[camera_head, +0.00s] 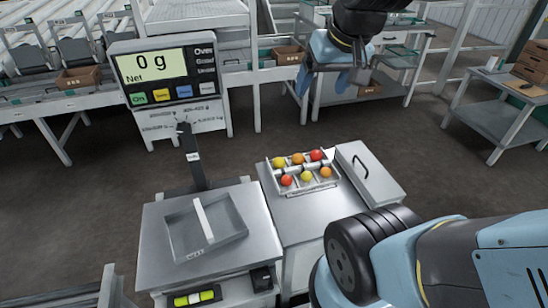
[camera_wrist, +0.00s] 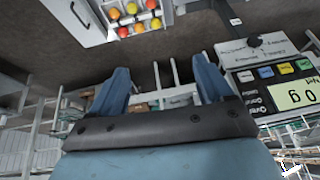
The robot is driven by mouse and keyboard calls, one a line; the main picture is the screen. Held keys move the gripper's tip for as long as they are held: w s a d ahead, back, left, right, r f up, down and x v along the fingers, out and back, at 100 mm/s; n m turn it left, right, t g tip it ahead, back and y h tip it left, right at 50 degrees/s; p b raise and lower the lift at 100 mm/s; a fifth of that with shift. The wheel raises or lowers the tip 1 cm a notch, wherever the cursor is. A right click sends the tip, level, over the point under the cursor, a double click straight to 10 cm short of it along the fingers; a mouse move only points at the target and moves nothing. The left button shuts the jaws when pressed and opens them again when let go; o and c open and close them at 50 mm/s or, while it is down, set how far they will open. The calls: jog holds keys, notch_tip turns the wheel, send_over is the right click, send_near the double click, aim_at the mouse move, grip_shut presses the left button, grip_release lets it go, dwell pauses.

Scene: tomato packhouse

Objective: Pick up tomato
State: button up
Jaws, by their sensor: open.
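Several tomatoes sit in separate compartments of a pale tray (camera_head: 318,188) on a steel table. The back row holds a yellow tomato (camera_head: 278,162), an orange tomato (camera_head: 297,158) and a red tomato (camera_head: 316,155). The front row holds a red-orange tomato (camera_head: 287,180), a yellow tomato (camera_head: 306,176) and an orange tomato (camera_head: 325,172). My gripper (camera_head: 330,82) is open and empty, raised well away from the tray, beyond it in the head view. The wrist view shows its two blue fingers (camera_wrist: 160,68) apart, with the tomatoes at the top edge.
A scale display (camera_head: 153,68) reads 0 g. An empty metal tray (camera_head: 238,229) lies on the weighing platform (camera_head: 160,249) left of the tomatoes. A lidded box with a black handle (camera_head: 361,167) stands right of them. Shelves and benches stand behind; open floor lies between.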

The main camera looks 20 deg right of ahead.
jog(key=shift+o, duration=0.2)
jog(key=w+f+m+g+y, duration=0.1)
jog(key=w+f, duration=0.2)
jog(key=w, duration=0.5)
jog(key=shift+w+a+f+g, duration=0.2)
jog(key=shift+a+f+g, duration=0.1)
jog(key=shift+f, duration=0.1)
jog(key=m+g+h, duration=0.2)
jog(key=m+g, duration=0.1)
send_over(279, 159)
notch_tip(279, 159, down, 27)
jog(key=f, duration=0.7)
jog(key=shift+s+d+f, duration=0.1)
jog(key=shift+d+f, duration=0.15)
jog(key=shift+f, duration=0.1)
jog(key=shift+a+f, duration=0.15)
jog(key=shift+f, duration=1.4)
jog(key=shift+a+f, duration=0.1)
jog(key=shift+f, duration=1.4)
jog(key=shift+c, duration=0.4)
jog(key=c, duration=0.8)
